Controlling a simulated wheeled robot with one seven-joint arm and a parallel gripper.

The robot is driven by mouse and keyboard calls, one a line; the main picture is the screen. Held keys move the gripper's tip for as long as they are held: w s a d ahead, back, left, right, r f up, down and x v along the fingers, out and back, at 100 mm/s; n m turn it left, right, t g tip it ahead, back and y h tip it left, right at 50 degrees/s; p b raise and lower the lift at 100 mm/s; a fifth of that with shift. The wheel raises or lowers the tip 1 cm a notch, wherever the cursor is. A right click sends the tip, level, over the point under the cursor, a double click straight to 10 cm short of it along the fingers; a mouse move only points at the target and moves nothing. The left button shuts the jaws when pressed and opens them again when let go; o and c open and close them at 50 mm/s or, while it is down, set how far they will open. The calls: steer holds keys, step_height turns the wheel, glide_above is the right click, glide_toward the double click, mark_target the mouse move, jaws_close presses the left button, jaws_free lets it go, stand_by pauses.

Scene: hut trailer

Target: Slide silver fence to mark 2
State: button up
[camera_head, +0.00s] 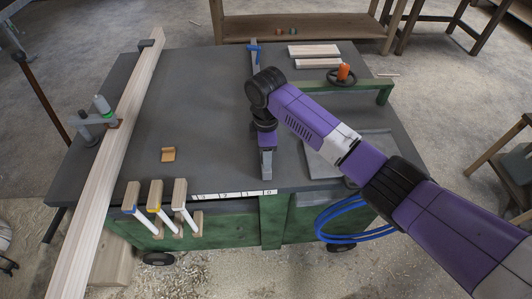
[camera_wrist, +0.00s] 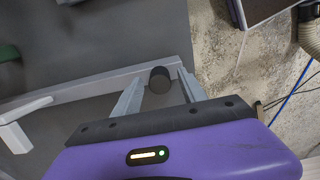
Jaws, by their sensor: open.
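The silver fence (camera_wrist: 95,87) is a long pale grey bar lying across the dark tabletop in the wrist view. A dark round knob (camera_wrist: 160,76) shows at its end by the table edge. My gripper (camera_wrist: 161,82) is open, with one finger on each side of the knob; I cannot tell whether they touch it. In the head view my gripper (camera_head: 267,166) points down near the table's front edge, and my arm hides much of the fence. A white number strip (camera_head: 232,195) runs along the front edge; mark 2 cannot be made out.
Several wooden-handled tools (camera_head: 155,194) hang at the front.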

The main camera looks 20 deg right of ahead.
steer(key=shift+f, duration=0.4)
jaws_close()
stand_by(1.2)
